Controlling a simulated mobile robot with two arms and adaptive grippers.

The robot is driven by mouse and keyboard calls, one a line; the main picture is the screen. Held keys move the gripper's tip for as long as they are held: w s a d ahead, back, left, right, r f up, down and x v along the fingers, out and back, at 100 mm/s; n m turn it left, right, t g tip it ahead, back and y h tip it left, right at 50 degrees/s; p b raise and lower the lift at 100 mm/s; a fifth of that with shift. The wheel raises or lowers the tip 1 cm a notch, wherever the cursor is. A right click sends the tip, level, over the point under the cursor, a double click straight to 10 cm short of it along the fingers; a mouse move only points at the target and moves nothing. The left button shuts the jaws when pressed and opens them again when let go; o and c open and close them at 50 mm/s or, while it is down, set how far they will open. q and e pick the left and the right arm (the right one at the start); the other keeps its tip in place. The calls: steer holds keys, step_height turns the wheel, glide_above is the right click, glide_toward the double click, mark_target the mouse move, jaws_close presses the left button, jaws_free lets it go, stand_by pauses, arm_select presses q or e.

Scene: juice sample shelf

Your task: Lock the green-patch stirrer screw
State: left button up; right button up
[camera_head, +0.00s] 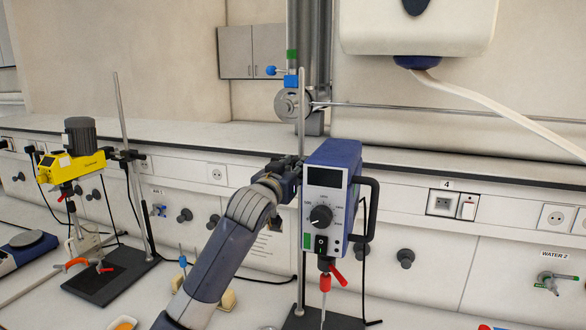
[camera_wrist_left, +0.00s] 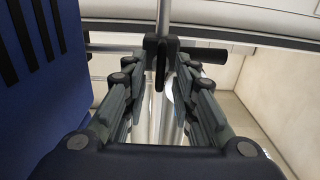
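The green-patch stirrer (camera_head: 333,165) is a blue and grey box with a dial and a green patch (camera_head: 307,240) low on its front. It is mounted beside a vertical rod (camera_head: 302,110). My left gripper (camera_head: 291,172) is at the rod, level with the stirrer's upper body and just left of it. My right gripper is out of view.
A yellow stirrer (camera_head: 70,165) on its own stand with a dark base (camera_head: 110,275) is at the left. A white dispenser (camera_head: 418,25) hangs upper right. The right side of the bench is fairly clear.

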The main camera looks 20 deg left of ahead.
arm_select(q)
steer(key=shift+s, duration=0.1)
jaws_close()
steer(key=shift+d+f+m, duration=0.2)
steer(key=shift+m, duration=2.75)
steer(key=shift+d+f+m, duration=0.25)
steer(key=shift+m, duration=2.75)
steer(key=shift+d+f+m, duration=0.2)
steer(key=shift+m, duration=2.75)
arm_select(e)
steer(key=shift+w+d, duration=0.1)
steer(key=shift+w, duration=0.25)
arm_select(q)
steer(key=shift+f, duration=0.1)
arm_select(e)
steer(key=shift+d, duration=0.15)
arm_select(q)
steer(key=shift+o, duration=1.1)
jaws_free()
steer(key=shift+o, duration=0.4)
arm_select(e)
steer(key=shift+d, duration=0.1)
arm_select(q)
steer(key=shift+s, duration=0.15)
